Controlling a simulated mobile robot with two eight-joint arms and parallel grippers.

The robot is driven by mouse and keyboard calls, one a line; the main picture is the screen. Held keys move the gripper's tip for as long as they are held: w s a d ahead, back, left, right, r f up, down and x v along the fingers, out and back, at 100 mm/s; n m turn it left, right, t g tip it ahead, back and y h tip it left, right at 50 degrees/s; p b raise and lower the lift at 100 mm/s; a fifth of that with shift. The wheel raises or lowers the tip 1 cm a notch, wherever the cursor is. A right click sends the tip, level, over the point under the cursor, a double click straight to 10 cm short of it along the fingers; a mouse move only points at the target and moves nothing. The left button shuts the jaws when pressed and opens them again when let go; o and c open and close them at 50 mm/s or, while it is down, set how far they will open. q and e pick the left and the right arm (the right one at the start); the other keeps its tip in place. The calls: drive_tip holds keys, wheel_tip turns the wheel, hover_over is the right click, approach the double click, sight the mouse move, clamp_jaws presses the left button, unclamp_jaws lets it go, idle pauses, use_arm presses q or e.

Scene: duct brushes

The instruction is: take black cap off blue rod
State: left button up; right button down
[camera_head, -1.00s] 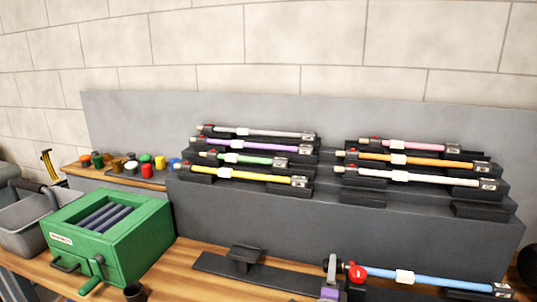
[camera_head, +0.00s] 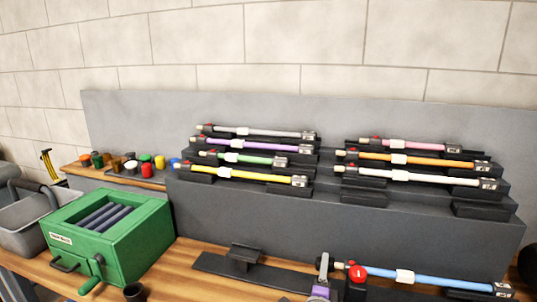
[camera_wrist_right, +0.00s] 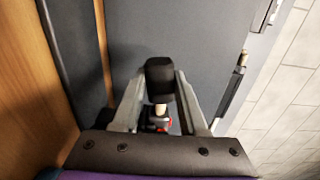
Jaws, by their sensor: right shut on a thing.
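The blue rod (camera_head: 430,279) lies across a dark stand at the front right, with a red collar (camera_head: 357,272) at its left end. My right gripper (camera_head: 323,265) is just left of that collar. In the right wrist view the fingers (camera_wrist_right: 158,80) are closed around the black cap (camera_wrist_right: 159,75). The rod's brass tip (camera_wrist_right: 160,109) shows near the cap's lower edge, with red parts below it. I cannot tell whether the tip and cap still touch. The cap is not clearly visible in the head view. My left gripper is not in view.
A tiered grey rack (camera_head: 270,215) behind holds several coloured rods. A green box (camera_head: 140,240) and a grey bin (camera_head: 22,236) stand at the left. A small black cup (camera_head: 134,292) is on the wooden bench. Several coloured caps (camera_head: 146,170) sit on a back shelf.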

drive_tip(key=shift+w+a, duration=0.2)
drive_tip(key=shift+a, duration=0.55)
drive_tip(key=shift+w+a, duration=0.2)
drive_tip(key=shift+a, duration=0.5)
wheel_tip(320, 180, up, 8)
drive_tip(key=a+p, duration=0.1)
drive_tip(key=p, duration=0.4)
drive_tip(key=shift+w+a, duration=0.2)
